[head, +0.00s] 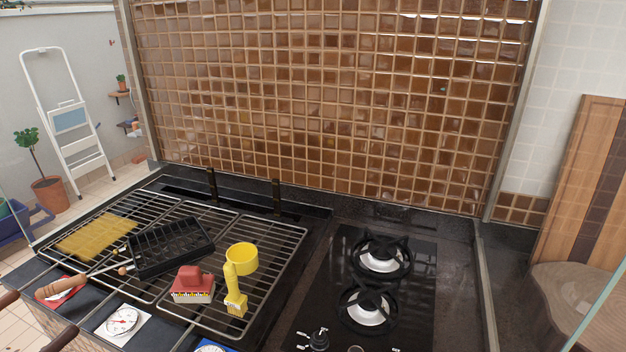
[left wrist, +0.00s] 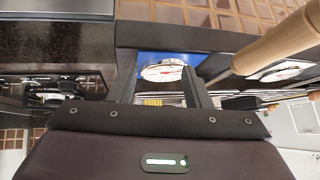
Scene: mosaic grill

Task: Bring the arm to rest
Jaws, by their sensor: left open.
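My left gripper (left wrist: 161,70) shows only in the left wrist view. Its two dark fingers stand apart, and I see nothing held between them. Past the fingertips is a round white dial on a blue card (left wrist: 162,68); I cannot tell how far off it is. A wooden handle (left wrist: 275,40) is in the upper right of that view, to the side of the fingers. Neither gripper shows in the head view, and my right gripper is in neither view.
In the head view, the grill grate (head: 275,240) holds a black basket (head: 170,247), a red-topped brush (head: 193,284), a yellow tool (head: 238,275) and a yellow mesh (head: 97,235). A dial (head: 122,320) lies in front. A gas hob (head: 405,320) is right of the grate.

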